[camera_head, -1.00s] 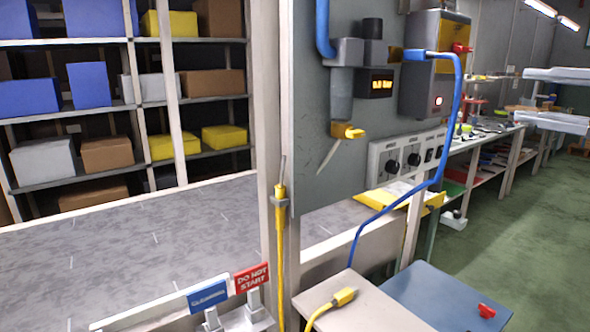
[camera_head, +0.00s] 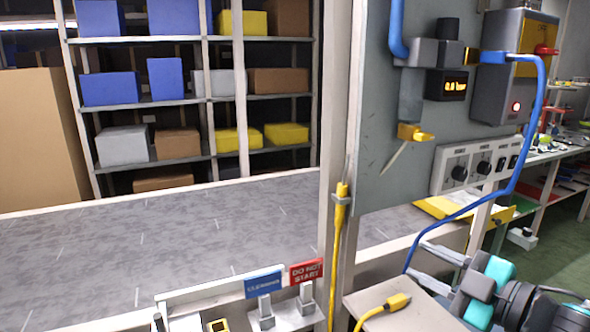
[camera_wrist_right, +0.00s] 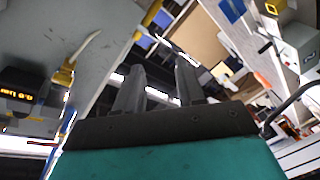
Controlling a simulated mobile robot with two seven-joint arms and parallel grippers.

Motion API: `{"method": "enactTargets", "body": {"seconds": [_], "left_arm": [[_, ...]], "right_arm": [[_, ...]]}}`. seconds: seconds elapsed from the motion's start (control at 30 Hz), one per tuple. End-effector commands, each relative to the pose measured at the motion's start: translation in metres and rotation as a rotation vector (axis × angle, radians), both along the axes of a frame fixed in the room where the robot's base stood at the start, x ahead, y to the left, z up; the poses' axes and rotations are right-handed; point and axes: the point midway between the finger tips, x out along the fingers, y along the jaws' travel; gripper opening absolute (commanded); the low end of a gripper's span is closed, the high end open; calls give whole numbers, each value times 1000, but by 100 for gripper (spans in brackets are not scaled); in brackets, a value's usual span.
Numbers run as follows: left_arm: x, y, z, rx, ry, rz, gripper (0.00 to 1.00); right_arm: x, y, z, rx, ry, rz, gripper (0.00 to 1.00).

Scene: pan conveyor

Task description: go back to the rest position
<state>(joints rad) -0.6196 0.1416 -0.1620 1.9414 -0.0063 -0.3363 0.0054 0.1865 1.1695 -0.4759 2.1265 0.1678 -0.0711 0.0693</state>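My right gripper (camera_head: 420,260) is at the lower right of the head view, with light grey fingers pointing left and teal parts behind them. My left gripper is not in view.
A grey panel (camera_head: 405,180) carries a blue hose (camera_head: 538,100), a display and a knob box (camera_head: 478,165). A yellow connector (camera_head: 398,301) lies on a pale table. The grey conveyor (camera_head: 160,250) runs left, with red and blue tags (camera_head: 306,271) at its front.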

Motion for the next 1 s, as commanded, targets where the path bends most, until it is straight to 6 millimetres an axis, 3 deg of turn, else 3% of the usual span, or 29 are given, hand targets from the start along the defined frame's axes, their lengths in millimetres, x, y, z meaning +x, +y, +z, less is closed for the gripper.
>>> {"method": "enactTargets", "body": {"seconds": [0.03,0.27,0.4,0.6,0.8,1.0], "left_arm": [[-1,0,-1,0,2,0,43],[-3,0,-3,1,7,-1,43],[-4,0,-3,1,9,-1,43],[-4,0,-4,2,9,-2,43],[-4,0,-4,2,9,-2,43],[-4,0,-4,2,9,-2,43]], "right_arm": [[-3,8,-26,63,52,-24,38],[-26,23,-129,275,283,-198,38],[-59,28,-197,383,452,-344,38],[-121,34,-277,487,677,-547,38],[-162,38,-315,526,800,-662,38],[-168,38,-320,529,816,-677,38]]}}
